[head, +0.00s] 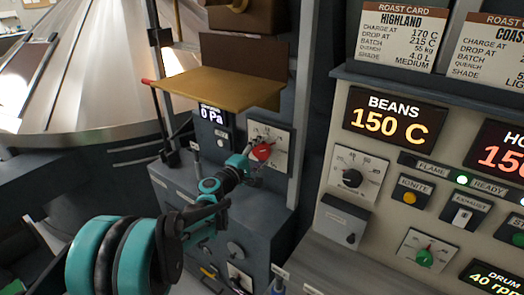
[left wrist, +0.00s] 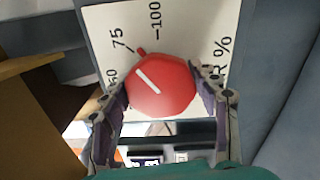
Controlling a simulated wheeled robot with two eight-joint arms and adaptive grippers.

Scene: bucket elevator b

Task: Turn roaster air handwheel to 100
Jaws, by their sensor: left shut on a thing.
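The red handwheel (head: 262,152) sits on a pale dial plate (head: 282,138) on the dark cabinet. In the left wrist view the handwheel (left wrist: 165,92) has a white line on its face and a small red nub at its rim. The nub lies close to the 75 mark, a little to the 100 side. Marks 75 and 100 and the end of a label with "R %" show on the plate. My left gripper (head: 249,168) is shut on the handwheel, with one finger on each side of it in the left wrist view (left wrist: 162,98). My right gripper is not in view.
A brown-yellow tray (head: 222,88) juts out above the dial. A display reading 0 Pa (head: 211,114) is left of it. A control panel with a BEANS 150 C display (head: 393,120) and knobs stands to the right. A large metal cone (head: 95,75) fills the upper left.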

